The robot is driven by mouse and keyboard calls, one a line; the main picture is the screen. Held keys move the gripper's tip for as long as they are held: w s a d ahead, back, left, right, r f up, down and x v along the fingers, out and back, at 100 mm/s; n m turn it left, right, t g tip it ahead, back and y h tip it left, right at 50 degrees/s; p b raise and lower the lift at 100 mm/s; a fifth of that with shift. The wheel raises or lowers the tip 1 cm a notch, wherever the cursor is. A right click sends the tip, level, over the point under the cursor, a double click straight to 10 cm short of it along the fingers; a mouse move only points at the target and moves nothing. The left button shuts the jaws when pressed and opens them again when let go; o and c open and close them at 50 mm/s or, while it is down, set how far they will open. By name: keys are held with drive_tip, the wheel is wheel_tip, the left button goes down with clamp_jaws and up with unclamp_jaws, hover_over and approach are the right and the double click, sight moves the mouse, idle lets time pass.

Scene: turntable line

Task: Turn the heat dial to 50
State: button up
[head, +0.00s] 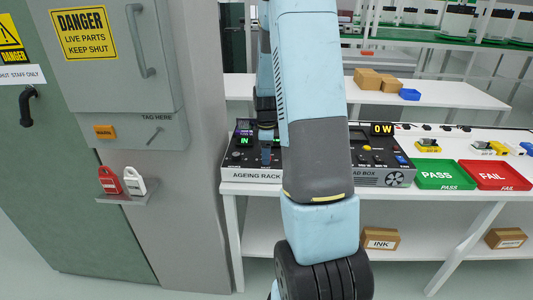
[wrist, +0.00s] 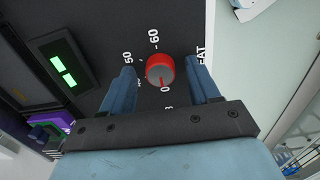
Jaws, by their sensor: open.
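The heat dial (wrist: 159,68) is a round red knob with a grey face, on a dark panel in the wrist view. A red mark on its face points down in the picture, towards a printed 0. White figures 50 and 60 and part of the word HEAT are printed around it. My gripper (wrist: 161,75) is open, with one blue finger on each side of the dial. I cannot tell whether the fingers touch it. In the head view the ageing rack (head: 250,175) stands on the white bench; my arm hides part of it, and I cannot make out the dial there.
A green display (wrist: 63,63) sits left of the dial in the wrist view. In the head view a load box (head: 385,178), a green PASS tray (head: 443,187) and a red FAIL tray (head: 496,187) lie to the right. A grey cabinet (head: 118,65) stands close on the left.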

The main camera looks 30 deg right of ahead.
drive_tip(key=shift+c, duration=0.2)
drive_tip(key=c, duration=1)
drive_tip(key=shift+m, duration=0.3)
drive_tip(key=m, duration=0.5)
drive_tip(key=shift+m, duration=0.3)
drive_tip(key=m, duration=0.5)
drive_tip(key=shift+m, duration=0.3)
drive_tip(key=m, duration=1.2)
